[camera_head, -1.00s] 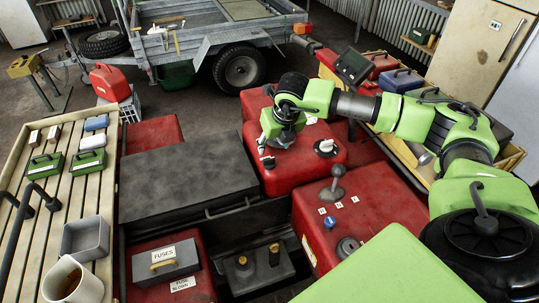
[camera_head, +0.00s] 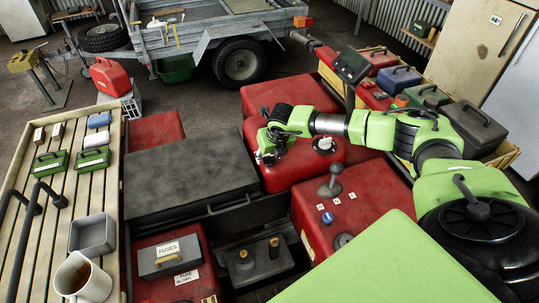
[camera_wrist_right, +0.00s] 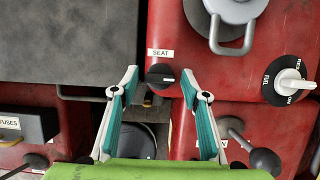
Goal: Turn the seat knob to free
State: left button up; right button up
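The seat knob (camera_wrist_right: 160,76) is a small black round knob with a white mark pointing right. It sits on red bodywork just below a white SEAT label (camera_wrist_right: 160,53). My right gripper (camera_wrist_right: 158,70) is open, with its two teal-padded fingers on either side of the knob in the wrist view. I cannot tell whether either finger touches it. In the head view my right gripper (camera_head: 264,155) is over the left front of the red tank and hides the knob. My left gripper is not in view.
A black-and-white fuel knob (camera_wrist_right: 288,84) and a grey filler cap (camera_wrist_right: 235,10) are close to the right. A black ball-topped lever (camera_wrist_right: 265,161) stands nearer. The dark seat (camera_head: 190,170) lies to the left. A slatted rack (camera_head: 45,230) holds a mug (camera_head: 95,285).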

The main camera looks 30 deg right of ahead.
jog(key=c, duration=0.8)
jog(key=shift+o, duration=0.2)
jog(key=shift+o, duration=0.2)
jog(key=shift+d+f+n+b, duration=0.15)
jog(key=shift+n+b, duration=0.25)
jog(key=shift+b, duration=0.35)
jog(key=n+y+b, duration=0.2)
jog(key=n+b, duration=0.2)
jog(key=b, duration=0.1)
jog(key=n+y+b, duration=0.1)
jog(key=n+b, duration=0.4)
jog(key=b, duration=0.1)
jog(key=shift+w+d+g+y, duration=0.1)
jog(key=shift+w+g+y, duration=0.05)
jog(key=shift+g+y, duration=0.2)
jog(key=n+g+y+b, duration=0.1)
jog(key=n+b, duration=0.2)
jog(key=shift+w+n, duration=0.1)
jog(key=shift+n, duration=0.3)
jog(key=shift+d+r+n+g+y+b, duration=0.15)
jog(key=shift+n+g+b, duration=0.3)
jog(key=shift+n, duration=0.55)
jog(key=shift+a+r+n+g+y+b, duration=0.1)
jog(key=shift+n+g+y+b, duration=0.1)
jog(key=shift+n+b, duration=0.65)
jog(key=shift+n, duration=0.35)
